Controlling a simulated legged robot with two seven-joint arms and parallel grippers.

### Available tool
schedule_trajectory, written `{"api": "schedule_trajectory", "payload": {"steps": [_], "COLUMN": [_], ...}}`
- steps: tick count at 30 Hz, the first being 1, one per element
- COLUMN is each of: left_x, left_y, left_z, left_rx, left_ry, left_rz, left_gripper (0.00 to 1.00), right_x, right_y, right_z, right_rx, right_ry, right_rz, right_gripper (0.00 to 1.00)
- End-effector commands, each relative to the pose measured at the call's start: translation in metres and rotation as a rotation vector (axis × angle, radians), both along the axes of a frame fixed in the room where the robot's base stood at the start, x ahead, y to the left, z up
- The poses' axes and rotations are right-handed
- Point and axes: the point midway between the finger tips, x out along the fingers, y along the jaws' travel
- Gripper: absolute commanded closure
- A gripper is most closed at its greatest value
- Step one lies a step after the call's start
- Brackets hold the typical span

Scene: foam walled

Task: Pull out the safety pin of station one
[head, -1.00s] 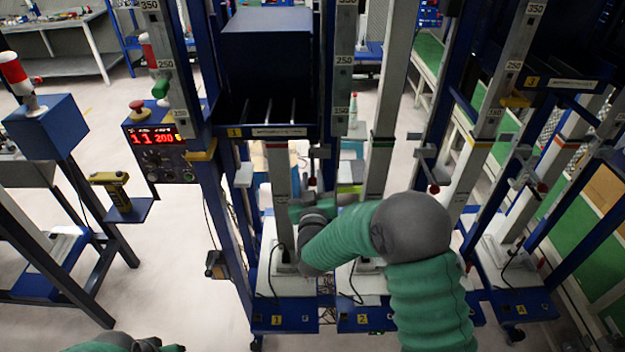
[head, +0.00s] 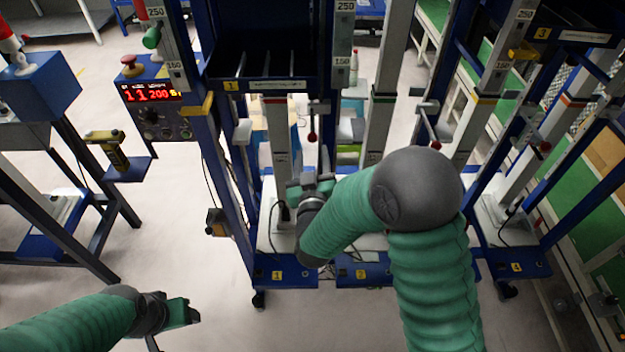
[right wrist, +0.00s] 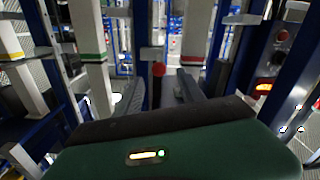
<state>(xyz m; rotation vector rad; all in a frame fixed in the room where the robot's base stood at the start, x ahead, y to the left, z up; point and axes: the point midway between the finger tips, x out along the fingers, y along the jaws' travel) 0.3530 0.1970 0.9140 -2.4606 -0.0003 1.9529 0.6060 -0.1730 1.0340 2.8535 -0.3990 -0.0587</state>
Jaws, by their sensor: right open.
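The safety pin of station one shows as a red ball (head: 312,137) hanging below a grey bracket (head: 319,106) on the blue frame. My right gripper (head: 318,180) is below the ball in the head view, apart from it. In the right wrist view the red ball (right wrist: 158,70) stands between the two spread fingers (right wrist: 156,92), apparently beyond their tips. The right gripper is open and empty. My left gripper (head: 190,312) is low at the left of the head view, away from the station; its jaws are too unclear to read.
Station one has a blue bin (head: 262,50) above and a base plate labelled 1 (head: 290,273) below. A control box with red digits (head: 155,108) stands left of it. A similar red-ball pin (head: 436,145) is at the right. Open floor (head: 185,240) lies at the left front.

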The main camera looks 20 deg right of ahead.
Motion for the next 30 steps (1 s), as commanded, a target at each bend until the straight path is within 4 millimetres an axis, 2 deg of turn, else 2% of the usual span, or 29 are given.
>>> {"api": "schedule_trajectory", "payload": {"steps": [3,9,13,22,25,30], "left_x": [0.000,0.000,0.000,0.000,0.000,0.000], "left_y": [0.000,0.000,0.000,0.000,0.000,0.000], "left_z": [-0.005,-0.008,-0.009,-0.006,0.017,0.069], "left_rx": [0.000,0.000,0.000,0.000,0.000,0.000], "left_ry": [0.000,0.000,0.000,0.000,0.001,-0.001], "left_rz": [0.000,0.000,0.000,0.000,0.000,0.000], "left_gripper": [0.40,0.40,0.40,0.40,0.40,0.40], "right_x": [-0.033,-0.073,-0.083,-0.084,-0.082,-0.084], "right_y": [0.011,0.022,0.024,0.024,0.025,0.026], "right_z": [-0.002,-0.002,-0.001,-0.001,0.003,0.004], "right_rx": [-0.002,0.000,0.000,-0.002,-0.026,-0.033], "right_ry": [0.002,0.003,0.002,0.005,0.020,0.027], "right_rz": [0.004,0.002,-0.001,0.000,0.009,0.020], "right_gripper": [0.54,0.54,0.54,0.54,0.54,0.54]}}
